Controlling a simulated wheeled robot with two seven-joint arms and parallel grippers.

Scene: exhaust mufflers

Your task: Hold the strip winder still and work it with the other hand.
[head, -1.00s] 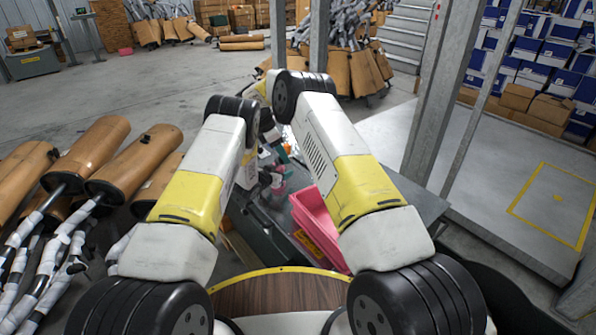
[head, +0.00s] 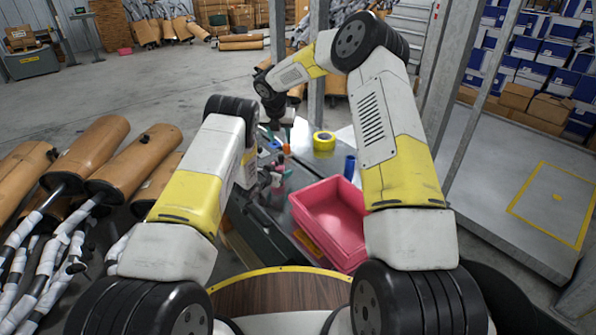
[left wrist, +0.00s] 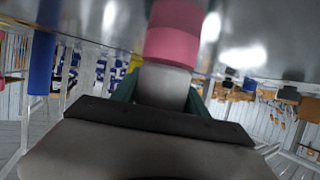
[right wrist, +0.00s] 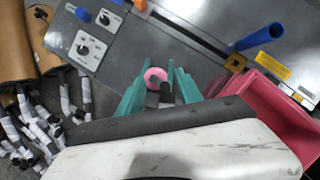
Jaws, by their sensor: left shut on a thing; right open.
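A pink cylinder (left wrist: 172,35) with a grey block (left wrist: 165,85) below it shows in the left wrist view; I take this to be the strip winder. My left gripper (left wrist: 163,92) has its teal fingers on both sides of the grey block and is shut on it. In the right wrist view a round pink end (right wrist: 155,76) with small dark grey parts shows between the fingertips of my right gripper (right wrist: 158,88). That gripper is open; I cannot tell how far beyond the fingertips the pink end lies. In the head view my right gripper (head: 288,118) hangs over the bench.
A pink bin (head: 330,215) stands on the bench's right side. A blue cylinder (head: 350,166) and a yellow roll (head: 324,141) stand behind it. Wrapped mufflers (head: 90,155) lie at left.

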